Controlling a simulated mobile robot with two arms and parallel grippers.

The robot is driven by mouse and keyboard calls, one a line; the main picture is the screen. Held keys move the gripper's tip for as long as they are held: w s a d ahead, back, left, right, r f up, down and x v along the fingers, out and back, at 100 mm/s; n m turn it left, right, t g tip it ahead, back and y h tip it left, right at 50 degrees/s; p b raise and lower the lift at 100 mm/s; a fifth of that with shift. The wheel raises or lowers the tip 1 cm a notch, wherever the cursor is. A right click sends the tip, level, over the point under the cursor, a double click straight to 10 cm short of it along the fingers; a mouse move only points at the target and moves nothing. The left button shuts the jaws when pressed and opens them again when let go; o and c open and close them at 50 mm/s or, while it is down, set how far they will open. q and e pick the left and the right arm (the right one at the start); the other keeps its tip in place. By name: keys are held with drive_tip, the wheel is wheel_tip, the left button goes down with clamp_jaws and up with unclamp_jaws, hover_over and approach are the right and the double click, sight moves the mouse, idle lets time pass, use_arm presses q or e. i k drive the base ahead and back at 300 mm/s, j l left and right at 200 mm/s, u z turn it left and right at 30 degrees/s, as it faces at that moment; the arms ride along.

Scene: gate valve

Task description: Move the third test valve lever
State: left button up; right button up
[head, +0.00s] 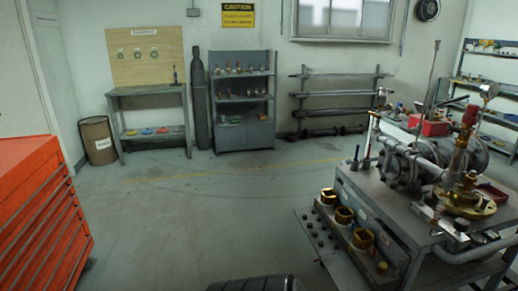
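A grey work cart (395,205) stands at the right with a large grey pipe and valve assembly (405,165) on it. A brass flange with a red-topped fitting (465,170) and a pressure gauge (488,90) rises at its right end. A long thin upright rod (432,80) stands above the assembly. Three brass fittings sit in a row on a lower shelf at the cart's left side: far (328,196), middle (344,215) and near (362,238). I cannot tell which part is the third test valve lever. Neither gripper is in view.
A red drawer cabinet (35,210) stands at the left. A workbench (148,92), a gas cylinder (199,100), a grey shelf unit (243,135) and a pipe rack (335,95) line the back wall. The floor (200,210) between them is clear.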

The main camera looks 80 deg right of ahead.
sight(487, 183)
drive_tip(key=k+l+z, duration=0.2)
drive_tip(key=z, duration=2.15)
drive_tip(key=l+z, duration=0.3)
drive_tip(key=z, duration=0.15)
drive_tip(key=i+l+z, duration=0.15)
drive_tip(key=l+z, duration=0.15)
drive_tip(key=z, duration=0.2)
drive_tip(key=i+l+z, duration=0.15)
drive_tip(key=z, duration=0.3)
drive_tip(key=i+l+z, duration=0.15)
drive_tip(key=i+l, duration=0.45)
